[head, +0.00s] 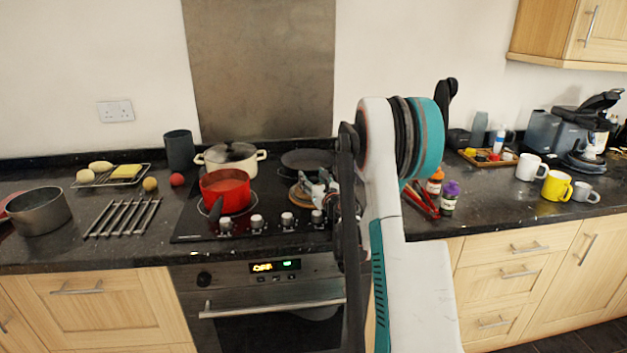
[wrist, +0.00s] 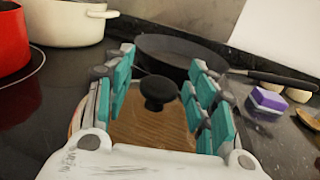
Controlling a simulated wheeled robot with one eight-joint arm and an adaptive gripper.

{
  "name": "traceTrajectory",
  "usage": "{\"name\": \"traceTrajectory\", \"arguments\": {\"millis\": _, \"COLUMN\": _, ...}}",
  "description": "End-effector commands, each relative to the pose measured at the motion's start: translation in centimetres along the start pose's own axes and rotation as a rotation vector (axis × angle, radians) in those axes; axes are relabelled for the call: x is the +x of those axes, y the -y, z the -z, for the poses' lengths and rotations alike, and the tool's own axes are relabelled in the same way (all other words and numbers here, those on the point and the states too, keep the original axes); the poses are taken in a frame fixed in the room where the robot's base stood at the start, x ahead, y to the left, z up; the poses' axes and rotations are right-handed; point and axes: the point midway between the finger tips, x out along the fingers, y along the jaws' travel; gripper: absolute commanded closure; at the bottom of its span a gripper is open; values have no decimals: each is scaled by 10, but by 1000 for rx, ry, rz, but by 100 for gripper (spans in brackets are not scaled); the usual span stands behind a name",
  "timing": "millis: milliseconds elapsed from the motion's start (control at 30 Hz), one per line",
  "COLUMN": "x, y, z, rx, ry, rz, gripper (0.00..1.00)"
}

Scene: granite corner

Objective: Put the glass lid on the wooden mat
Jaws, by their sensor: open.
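My gripper (head: 318,190) is low over the right side of the hob. In the wrist view, its teal-padded fingers (wrist: 165,95) are open, spread to either side of a black knob (wrist: 159,91) without visibly gripping it. The knob appears to belong to the clear glass lid, whose rim I cannot make out. Brown wood grain of the wooden mat (wrist: 150,128) shows beneath and around the knob. In the head view, part of the round mat (head: 299,194) shows beside my gripper. Whether the lid lies flat on the mat is hard to tell.
A red pot (head: 225,190) and a cream pot (head: 232,157) with a dark, glass-like top stand to the left. A dark frying pan (wrist: 180,54) sits close behind my gripper. Bottles (head: 449,197) and a purple-and-white block (wrist: 268,99) are to the right.

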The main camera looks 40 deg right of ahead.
Motion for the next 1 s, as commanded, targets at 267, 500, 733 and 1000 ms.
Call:
{"name": "traceTrajectory", "arguments": {"millis": 267, "x": -19, "y": 0, "z": -5, "rx": 0, "ry": 0, "rz": 0, "gripper": 49}}
{"name": "traceTrajectory", "arguments": {"millis": 500, "x": -69, "y": 0, "z": -6, "rx": 0, "ry": 0, "rz": 1, "gripper": 49}}
{"name": "traceTrajectory", "arguments": {"millis": 733, "x": -106, "y": 0, "z": -4, "rx": 0, "ry": 0, "rz": 1, "gripper": 49}}
{"name": "traceTrajectory", "arguments": {"millis": 1000, "x": -120, "y": 0, "z": -3, "rx": 0, "ry": 0, "rz": 0, "gripper": 49}}
